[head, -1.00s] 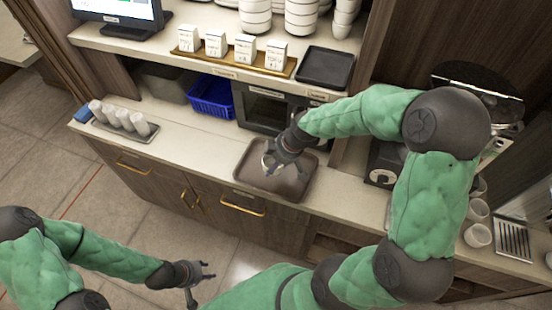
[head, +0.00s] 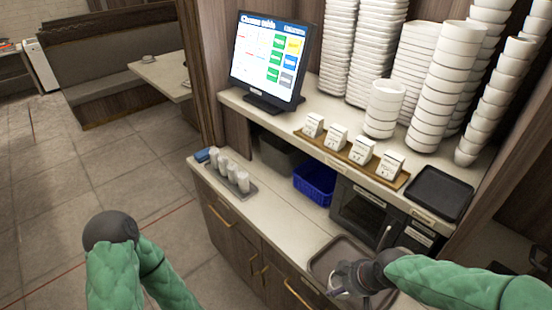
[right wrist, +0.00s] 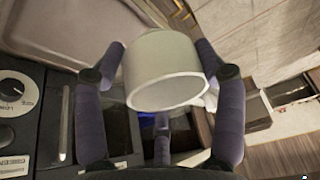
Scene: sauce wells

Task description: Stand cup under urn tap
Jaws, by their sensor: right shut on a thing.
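My right gripper (head: 343,280) is low in the head view, over the dark brown tray (head: 322,262) on the lower counter. In the right wrist view the same gripper (right wrist: 165,75) is shut on a white cup (right wrist: 160,60), with fingers on both sides of it. The cup's round opening faces the camera and its handle shows at the right. In the head view the cup is mostly hidden or too small to make out. My left arm shows at the lower left, but its gripper is outside the picture. No urn or tap can be made out.
A black oven (head: 362,215) and a blue basket (head: 316,183) stand under the shelf. Several cups stand on a grey tray (head: 241,193) at the counter's left. The upper shelf holds a screen (head: 268,55), stacked bowls (head: 440,85), small boxes on a wooden tray and a black tray (head: 440,194).

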